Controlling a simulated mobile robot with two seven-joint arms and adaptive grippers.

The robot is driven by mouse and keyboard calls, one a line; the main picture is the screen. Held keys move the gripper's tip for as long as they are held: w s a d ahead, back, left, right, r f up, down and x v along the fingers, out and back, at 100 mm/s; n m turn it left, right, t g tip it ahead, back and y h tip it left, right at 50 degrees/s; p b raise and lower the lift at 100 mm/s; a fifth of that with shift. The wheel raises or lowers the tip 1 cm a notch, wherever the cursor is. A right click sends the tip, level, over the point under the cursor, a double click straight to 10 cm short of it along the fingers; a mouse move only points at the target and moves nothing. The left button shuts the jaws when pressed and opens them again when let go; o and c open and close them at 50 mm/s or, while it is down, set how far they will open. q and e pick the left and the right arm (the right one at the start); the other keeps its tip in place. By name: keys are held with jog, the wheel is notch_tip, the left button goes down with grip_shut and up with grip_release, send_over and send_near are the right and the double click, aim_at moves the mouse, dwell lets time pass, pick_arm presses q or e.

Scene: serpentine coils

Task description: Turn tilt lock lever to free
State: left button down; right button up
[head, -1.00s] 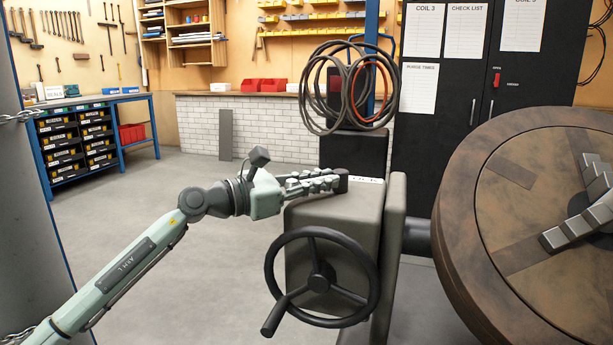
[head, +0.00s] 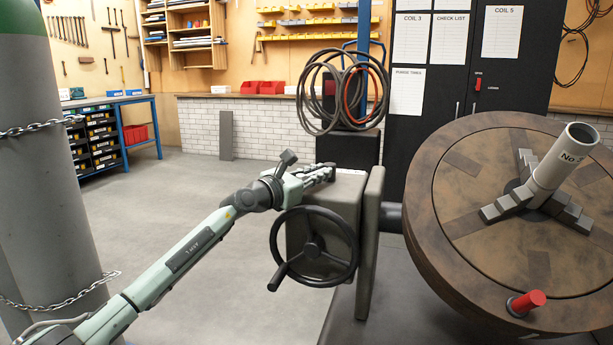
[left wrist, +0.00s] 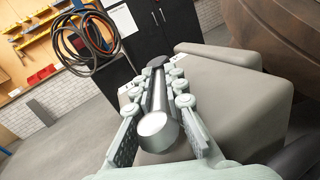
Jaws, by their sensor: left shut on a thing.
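The tilt lock lever (left wrist: 155,122) is a metal bar with a pale round end and a dark far end. It lies along the top of the grey housing (left wrist: 225,95). In the left wrist view it runs between the fingers of my left gripper (left wrist: 156,85), which is shut on it. In the head view my left gripper (head: 320,174) is at the top of the housing (head: 348,190), and its fingers hide most of the lever. Small pale plates on the housing top are too small to read. My right gripper is not in view.
A black handwheel (head: 314,247) is on the housing's front. A large round table (head: 430,250) with a pale post (head: 562,160) and a red knob (head: 527,301) stands at right. A chained cylinder (head: 45,200) stands at left. Open floor (head: 200,195) lies between.

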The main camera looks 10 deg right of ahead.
pick_arm(q)
jog(key=shift+d+r, duration=0.15)
jog(key=shift+r, duration=0.25)
jog(key=c, duration=1.8)
grip_release()
jog(key=shift+o, duration=1.1)
jog(key=shift+w+d, duration=0.1)
jog(key=shift+f, duration=0.25)
jog(key=shift+s+a+f, duration=0.1)
jog(key=shift+s+a, duration=0.2)
jog(key=shift+a, duration=0.1)
jog(key=v, duration=1.1)
jog(key=shift+s+d, duration=0.2)
jog(key=shift+c, duration=0.3)
